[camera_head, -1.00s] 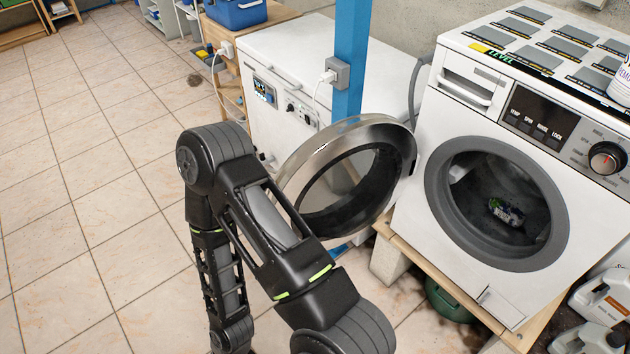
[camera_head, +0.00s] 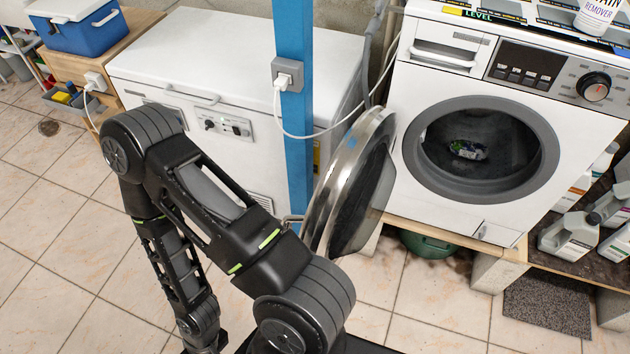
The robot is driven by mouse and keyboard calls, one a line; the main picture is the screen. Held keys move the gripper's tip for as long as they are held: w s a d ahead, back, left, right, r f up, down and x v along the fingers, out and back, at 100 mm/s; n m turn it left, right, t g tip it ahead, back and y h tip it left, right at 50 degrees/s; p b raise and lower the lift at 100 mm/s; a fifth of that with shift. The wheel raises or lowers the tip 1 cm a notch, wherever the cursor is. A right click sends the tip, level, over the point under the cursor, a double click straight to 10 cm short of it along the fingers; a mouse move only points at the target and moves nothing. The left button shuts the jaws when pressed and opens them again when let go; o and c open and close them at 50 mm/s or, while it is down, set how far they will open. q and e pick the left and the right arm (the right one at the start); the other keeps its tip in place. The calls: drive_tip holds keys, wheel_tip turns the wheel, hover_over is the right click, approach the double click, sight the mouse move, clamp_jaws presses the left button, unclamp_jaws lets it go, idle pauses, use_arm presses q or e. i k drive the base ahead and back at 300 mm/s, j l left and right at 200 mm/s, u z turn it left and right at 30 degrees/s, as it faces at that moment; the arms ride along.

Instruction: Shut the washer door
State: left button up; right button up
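The washer (camera_head: 416,88) is a white front-loader on a low wooden stand at the right. Its round door (camera_head: 343,183), with a metal rim and dark glass, stands wide open on the left side of the opening. The grey-ringed opening (camera_head: 477,190) is dark, and a small coloured item (camera_head: 467,149) lies inside the drum. My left arm bends in front of the door's left side, with its links close to the rim. I cannot tell whether it touches the door.
A blue post (camera_head: 296,130) with an outlet and a hanging white cable stands behind the door. A white chest freezer (camera_head: 215,62) is behind it at the left. Jugs (camera_head: 568,236) stand right of the washer.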

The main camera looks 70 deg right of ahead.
sight(345, 194)
drive_tip(key=i+z, duration=0.35)
drive_tip(key=i, duration=0.15)
drive_tip(key=i+j+z, duration=0.35)
drive_tip(key=i, duration=0.15)
drive_tip(key=i+z, duration=0.1)
drive_tip(key=z, duration=0.7)
drive_tip(key=i+z, duration=0.15)
drive_tip(key=z, duration=1.05)
drive_tip(key=j+z, duration=0.15)
drive_tip(key=z, duration=0.3)
drive_tip(key=j+z, duration=0.1)
drive_tip(key=z, duration=0.3)
drive_tip(key=i+j+z, duration=0.1)
drive_tip(key=z, duration=0.3)
